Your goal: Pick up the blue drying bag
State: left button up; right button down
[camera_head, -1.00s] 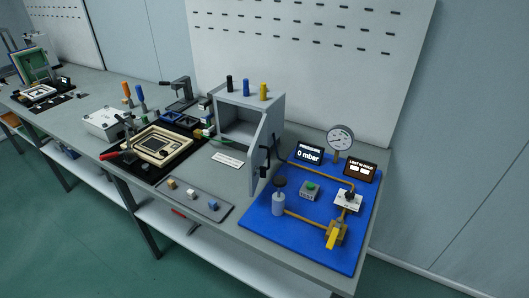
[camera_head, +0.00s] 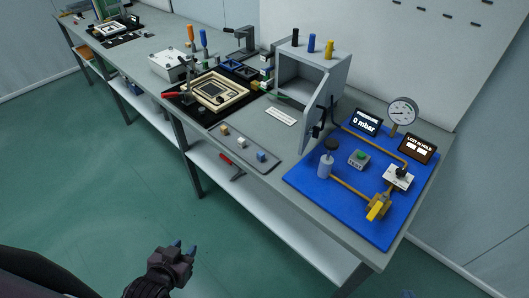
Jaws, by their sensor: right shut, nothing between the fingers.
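A small blue block-like item (camera_head: 261,156), which I take to be the blue drying bag, sits at the near right end of a flat grey tray (camera_head: 243,152) on the bench. A white one (camera_head: 241,141) and a tan one (camera_head: 224,130) stand in a row with it. My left gripper (camera_head: 184,247) is at the bottom left, in front of the bench and well away from the tray. Its two blue fingertips are apart with nothing between them. Only a small part of my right gripper (camera_head: 407,294) shows at the bottom edge, shut and empty.
An open grey cabinet (camera_head: 312,75) stands behind the tray, its door (camera_head: 319,117) swung forward. A blue panel (camera_head: 309,177) with gauge, pipes and yellow-handled valve is at right. A framed fixture (camera_head: 213,94) with a red-handled clamp lies left. A lower shelf (camera_head: 266,207) runs underneath.

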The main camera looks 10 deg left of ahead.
aim_at(260, 155)
jog(key=j, duration=0.9)
jog(key=i+j, duration=0.1)
jog(key=j, duration=1.65)
jog(key=i+u, duration=0.05)
